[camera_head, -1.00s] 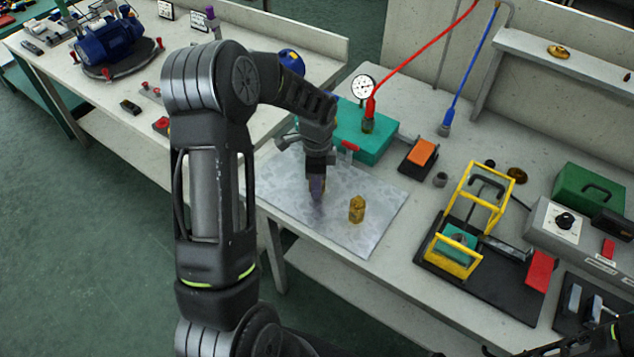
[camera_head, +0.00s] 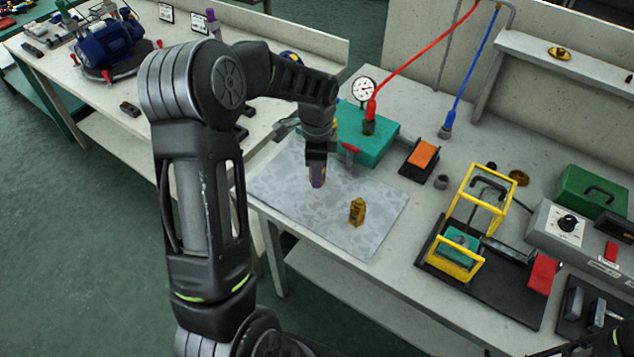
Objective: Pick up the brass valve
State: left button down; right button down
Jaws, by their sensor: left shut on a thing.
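My left gripper (camera_head: 318,178) hangs over the grey mottled mat (camera_head: 285,190), its purple-grey fingers pointing down. My right gripper does not show clearly; only a dark bit of my right arm is at the bottom right corner.
A teal case (camera_head: 366,138) with a pressure gauge (camera_head: 363,90) behind it stands beyond the mat. To the right are an orange-topped block (camera_head: 424,154), a yellow frame (camera_head: 457,258) on a black base and a grey control box (camera_head: 570,228). The mat's front part is clear.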

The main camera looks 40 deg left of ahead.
pick_arm(q)
notch_tip(320, 180, up, 5)
jog(key=shift+r+b, duration=0.1)
jog(key=shift+b, duration=0.2)
dwell(0.8)
jog(key=n, duration=0.4)
jog(key=shift+d+n, duration=0.1)
jog(key=shift+n, duration=1)
jog(key=w+d+n, duration=0.2)
jog(key=d, duration=0.6)
jog(key=w+d+n, duration=0.2)
jog(key=d+n, duration=0.1)
jog(key=d, duration=0.6)
jog(key=shift+r, duration=0.2)
